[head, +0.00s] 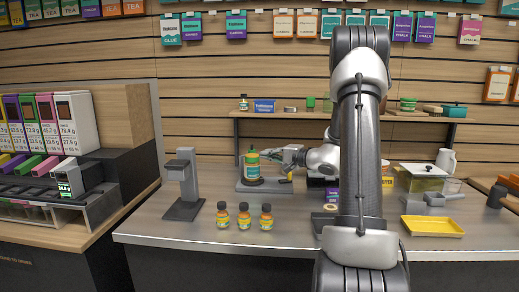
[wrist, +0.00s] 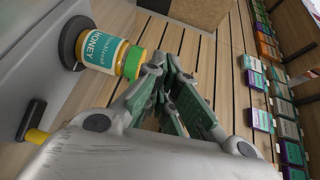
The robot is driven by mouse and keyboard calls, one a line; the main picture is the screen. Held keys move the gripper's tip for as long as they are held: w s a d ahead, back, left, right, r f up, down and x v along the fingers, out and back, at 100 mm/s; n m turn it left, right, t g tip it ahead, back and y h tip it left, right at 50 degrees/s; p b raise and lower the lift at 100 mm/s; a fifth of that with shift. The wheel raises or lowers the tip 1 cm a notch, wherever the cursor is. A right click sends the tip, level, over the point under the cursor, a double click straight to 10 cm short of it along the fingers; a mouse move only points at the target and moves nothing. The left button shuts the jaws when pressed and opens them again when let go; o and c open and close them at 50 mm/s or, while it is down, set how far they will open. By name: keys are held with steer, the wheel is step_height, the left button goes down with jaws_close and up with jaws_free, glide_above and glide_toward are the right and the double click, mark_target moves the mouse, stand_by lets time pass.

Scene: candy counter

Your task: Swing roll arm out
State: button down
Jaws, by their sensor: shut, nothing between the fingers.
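A honey jar (head: 252,166) with a green lid stands upright on a dark round disc on a grey machine base (head: 247,188). In the wrist view the jar (wrist: 104,51) appears sideways because the camera is turned. A short dark arm with a yellow handle (wrist: 36,136) is on the same base; its yellow part (head: 285,181) shows small in the head view. I cannot tell for certain that this is the roll arm. My gripper (head: 267,153) is shut and empty, just right of the jar's lid. Its fingers (wrist: 160,65) show close beside the lid in the wrist view; contact is unclear.
Three small orange jars (head: 244,216) stand at the counter's front. A grey stand (head: 184,185) is to the left. A yellow tray (head: 432,226) lies at the right. A shelf (head: 285,115) runs behind. My arm hides the counter's middle right.

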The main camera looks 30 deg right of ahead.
steer(key=w+d+f+m+t+h, duration=0.2)
steer(key=w+d+m+h, duration=0.1)
steer(key=d, duration=0.5)
steer(key=x, duration=1.3)
steer(key=shift+a, duration=0.2)
steer(key=shift+w+r, duration=0.1)
steer(key=shift+n, duration=0.3)
